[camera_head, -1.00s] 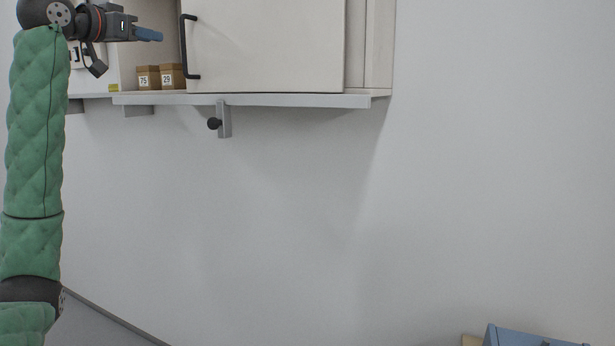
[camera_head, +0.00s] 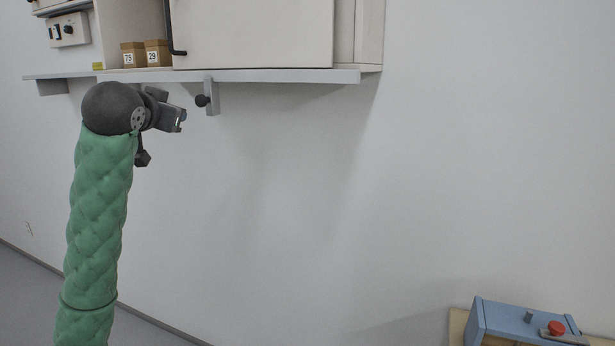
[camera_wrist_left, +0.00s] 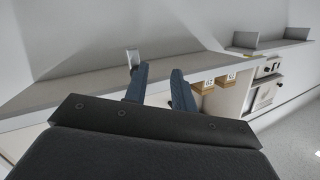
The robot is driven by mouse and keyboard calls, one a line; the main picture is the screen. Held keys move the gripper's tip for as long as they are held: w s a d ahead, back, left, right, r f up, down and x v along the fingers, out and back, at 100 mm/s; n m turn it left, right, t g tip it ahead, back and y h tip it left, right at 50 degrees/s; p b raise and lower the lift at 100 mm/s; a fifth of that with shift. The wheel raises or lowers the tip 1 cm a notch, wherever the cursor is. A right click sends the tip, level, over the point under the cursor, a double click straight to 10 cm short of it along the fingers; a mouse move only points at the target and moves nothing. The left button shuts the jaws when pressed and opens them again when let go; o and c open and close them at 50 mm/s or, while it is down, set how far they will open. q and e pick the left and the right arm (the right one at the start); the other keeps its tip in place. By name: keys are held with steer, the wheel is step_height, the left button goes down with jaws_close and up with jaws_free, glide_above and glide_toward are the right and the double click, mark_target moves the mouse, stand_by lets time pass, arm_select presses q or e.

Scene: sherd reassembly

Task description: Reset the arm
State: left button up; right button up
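My left arm, in a green quilted sleeve, rises at the left of the head view. Its gripper (camera_head: 182,116) is below the wall shelf (camera_head: 260,77), pointing right and largely hidden by the wrist. In the left wrist view the two blue fingers of the left gripper (camera_wrist_left: 160,70) stand apart with nothing between them. My right gripper is in neither view.
A cabinet door (camera_head: 255,33) with a black handle stands above the shelf. Boxes marked 75 (camera_head: 133,55) and 29 (camera_head: 158,54) sit beside it. A knobbed bracket (camera_head: 210,97) hangs under the shelf near the gripper. A blue case (camera_head: 520,322) is at lower right.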

arm_select(q)
steer(key=s+d+f+g, duration=0.25)
steer(key=s+f, duration=0.25)
steer(key=f, duration=0.9)
steer(key=s+d+f+g, duration=0.2)
steer(key=s+d+f, duration=0.15)
steer(key=f, duration=1.05)
steer(key=s+d+f+g, duration=0.25)
steer(key=s+f, duration=0.25)
steer(key=f, duration=0.9)
steer(key=s+d+f+g, duration=0.2)
steer(key=s+f+g, duration=0.1)
steer(key=s+f, duration=1.1)
steer(key=s+d+f+n+g+h, duration=0.1)
steer(key=s+d+f+g, duration=0.2)
steer(key=s+f, duration=1.2)
steer(key=s+g, duration=0.1)
steer(key=s, duration=0.3)
steer(key=shift+f+n, duration=0.2)
steer(key=shift+n, duration=0.1)
